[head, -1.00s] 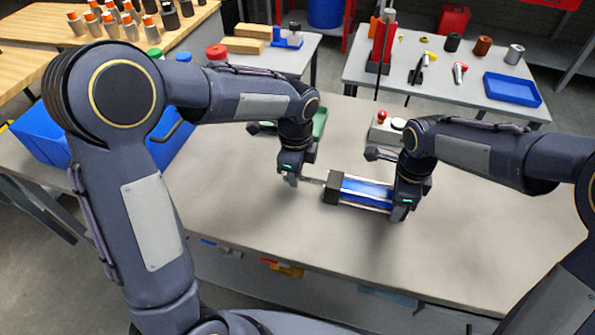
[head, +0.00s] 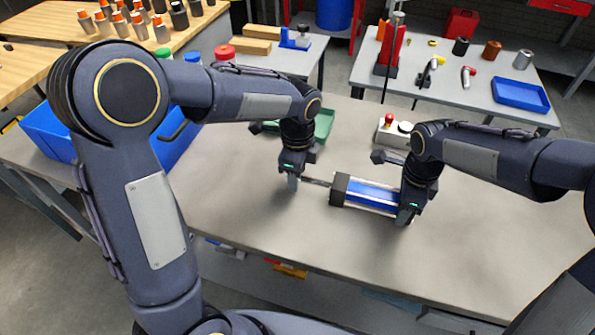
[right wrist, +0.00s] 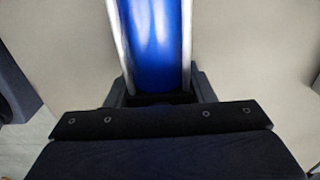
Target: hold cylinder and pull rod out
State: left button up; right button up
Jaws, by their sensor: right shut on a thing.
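The blue cylinder (head: 372,195) with dark end caps lies on its side on the grey workbench. Its metal rod (head: 318,183) sticks out of the left cap, toward my left gripper. My right gripper (head: 404,217) is shut on the cylinder's right end. In the right wrist view the blue barrel (right wrist: 155,45) and its bright tie rods run straight up from between the jaws. My left gripper (head: 292,184) is at the rod's outer end, fingers pointing down. Whether its fingers are closed on the rod is too small to tell.
The workbench (head: 290,235) is clear in front of the cylinder. Behind it are a green tray (head: 322,124) and a control box with a red button (head: 390,130). A blue bin (head: 48,135) stands at the left. Side tables hold tools and a blue tray (head: 521,95).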

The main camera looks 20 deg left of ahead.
pick_arm(q)
notch_tip(320, 180, up, 12)
dwell(0.7)
pick_arm(e)
jog(key=o, duration=1.4)
jog(key=shift+o, duration=0.2)
